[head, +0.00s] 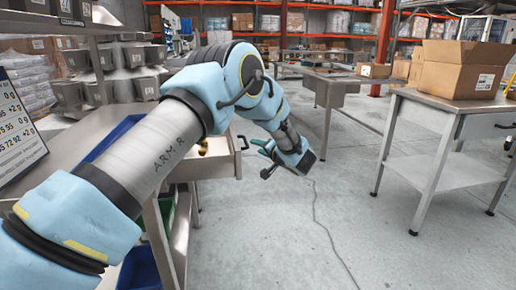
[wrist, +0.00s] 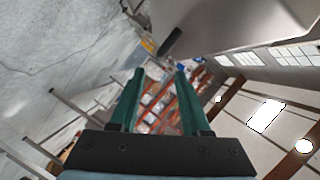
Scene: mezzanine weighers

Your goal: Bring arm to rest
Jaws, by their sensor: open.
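My arm reaches forward from the lower left in the head view, bent at the elbow, with its far end hanging over the open aisle floor. My gripper (wrist: 157,85) is open in the wrist view, with two green fingers apart and nothing between them. In the head view my gripper (head: 265,158) is small and partly hidden by the wrist, just right of a metal bench's open drawer (head: 220,158). A gap shows between it and the drawer in that view; I cannot tell the true distance.
A metal bench (head: 85,140) stands at left with blue and green bins (head: 140,270) below. A table at right (head: 440,172) carries an open cardboard box (head: 462,72). Further tables (head: 335,80) and shelving stand behind. The concrete floor (head: 345,215) between is clear except for a dark line.

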